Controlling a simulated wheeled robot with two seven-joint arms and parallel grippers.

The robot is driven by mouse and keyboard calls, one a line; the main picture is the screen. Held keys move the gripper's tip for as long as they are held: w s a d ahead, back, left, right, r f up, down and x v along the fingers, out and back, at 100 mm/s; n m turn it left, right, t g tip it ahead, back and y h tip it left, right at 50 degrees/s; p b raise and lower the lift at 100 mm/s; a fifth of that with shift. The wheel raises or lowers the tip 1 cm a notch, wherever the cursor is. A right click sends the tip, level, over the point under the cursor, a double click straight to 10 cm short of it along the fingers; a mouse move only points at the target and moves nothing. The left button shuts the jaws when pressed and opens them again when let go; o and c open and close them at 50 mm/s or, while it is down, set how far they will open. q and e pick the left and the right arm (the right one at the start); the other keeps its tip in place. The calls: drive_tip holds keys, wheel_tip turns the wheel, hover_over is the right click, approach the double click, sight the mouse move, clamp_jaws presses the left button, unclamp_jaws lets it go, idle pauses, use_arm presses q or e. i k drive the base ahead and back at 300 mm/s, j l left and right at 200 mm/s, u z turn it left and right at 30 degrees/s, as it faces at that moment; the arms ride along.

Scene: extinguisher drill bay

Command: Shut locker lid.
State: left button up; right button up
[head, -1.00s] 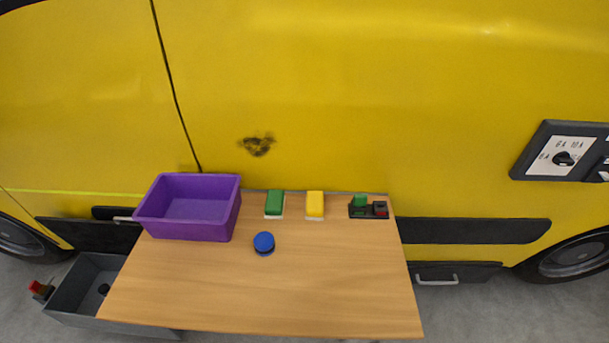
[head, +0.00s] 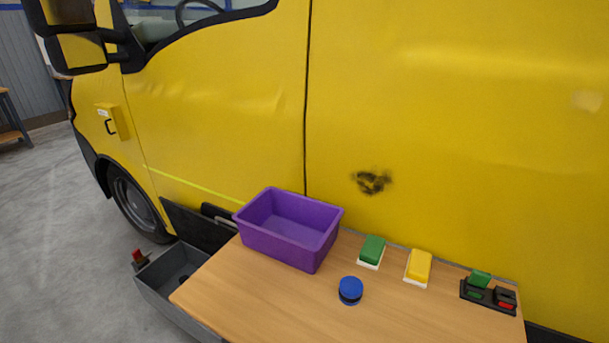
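An open-topped grey box (head: 160,287) stands low at the left end of the table, with a small dark thing inside. A dark panel with a light bar handle (head: 226,222) shows behind the purple bin, above the box; it looks like a raised lid, but the bin and table hide part of it. A small yellow case (head: 112,121) with a black handle is on the vehicle's door at the far left; it looks shut. Neither of my grippers is in view.
The wooden table (head: 255,297) carries a purple bin (head: 285,245), a blue round button (head: 350,290), a green block (head: 372,250), a yellow block (head: 418,266) and a black switch panel (head: 488,295). A red-topped object (head: 140,259) is beside the grey box. Grey floor is clear at left.

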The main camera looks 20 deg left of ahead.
sight(207, 235)
drive_tip(key=u, duration=1.6)
